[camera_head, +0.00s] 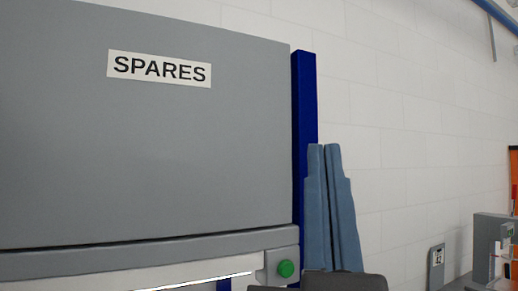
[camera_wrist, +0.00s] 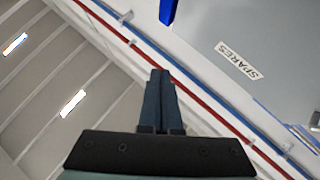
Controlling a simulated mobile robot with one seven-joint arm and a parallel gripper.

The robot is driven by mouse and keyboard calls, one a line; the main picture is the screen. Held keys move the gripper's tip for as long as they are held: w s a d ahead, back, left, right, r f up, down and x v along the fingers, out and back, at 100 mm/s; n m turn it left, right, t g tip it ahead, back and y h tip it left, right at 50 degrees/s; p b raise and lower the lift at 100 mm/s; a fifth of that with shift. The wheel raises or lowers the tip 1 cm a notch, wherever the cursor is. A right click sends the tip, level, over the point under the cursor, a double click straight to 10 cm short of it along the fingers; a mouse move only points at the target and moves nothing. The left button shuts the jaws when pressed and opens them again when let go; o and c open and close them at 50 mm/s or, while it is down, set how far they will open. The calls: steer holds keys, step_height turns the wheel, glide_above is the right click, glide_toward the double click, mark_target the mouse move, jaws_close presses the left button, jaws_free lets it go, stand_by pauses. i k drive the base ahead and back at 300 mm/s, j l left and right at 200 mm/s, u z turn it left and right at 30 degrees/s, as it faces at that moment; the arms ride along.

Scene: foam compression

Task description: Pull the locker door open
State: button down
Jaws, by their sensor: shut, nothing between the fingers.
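A large grey panel (camera_head: 150,150) with a white SPARES label (camera_head: 160,69) fills the left of the head view. I cannot tell whether it is the locker door, and no handle shows on it. It appears tilted at the upper right of the wrist view (camera_wrist: 285,60). My gripper (camera_head: 323,147) has two blue fingers pointing up, to the right of the panel and in front of a dark blue post. In the wrist view the fingers (camera_wrist: 160,72) are together and empty, apart from the panel.
The dark blue post (camera_head: 304,110) stands at the panel's right edge. A white block wall (camera_head: 410,110) is behind. Red (camera_wrist: 185,75) and blue pipes cross the wrist view. Equipment stands at the far right.

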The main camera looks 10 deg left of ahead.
mark_target(118, 124)
steer(key=k+j+u, duration=0.1)
steer(key=j+u, duration=0.5)
steer(key=u, duration=0.15)
steer(key=j+u, duration=0.4)
